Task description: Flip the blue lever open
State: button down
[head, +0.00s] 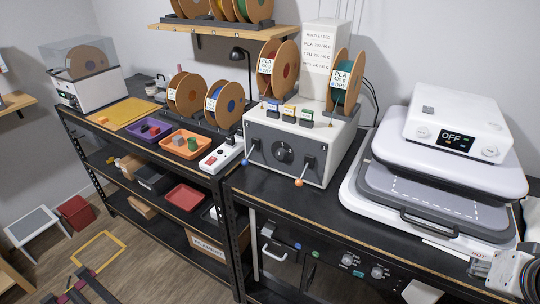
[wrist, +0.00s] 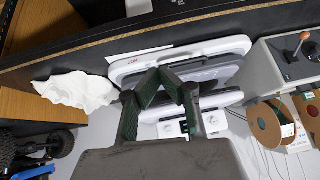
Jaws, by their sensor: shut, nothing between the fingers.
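The blue lever (head: 246,162) is on the left of the front face of a grey-white control box (head: 262,165), with its blue tip hanging low. It is not visible in the wrist view. A second lever with an orange ball tip (head: 299,182) is on the right of the same face, and it also shows at the upper right of the wrist view (wrist: 304,36). My gripper (wrist: 172,73) is shut and empty, its dark fingertips together. It appears over the white heat press (wrist: 215,50), well apart from the box. I cannot make out my gripper in the head view.
The heat press (head: 440,170) fills the right of the bench. Filament spools (head: 345,85) stand on and behind the box. A white power strip (head: 221,156) lies left of it. White crumpled cloth (wrist: 77,90) lies beside the press. A narrow dark bench strip is clear before the box.

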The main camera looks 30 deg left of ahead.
jog(key=w+a+r+m+y, duration=0.1)
jog(key=w+a+m+y, duration=0.2)
jog(key=w+a, duration=0.6)
jog(key=m+g+y+b, duration=0.1)
jog(key=m+y, duration=0.6)
jog(key=m, duration=0.4)
send_near(249, 154)
notch_tip(249, 154, down, 2)
jog(key=s+d, duration=0.2)
jog(key=d, duration=0.1)
jog(key=shift+x, duration=4.9)
jog(key=shift+f, duration=0.1)
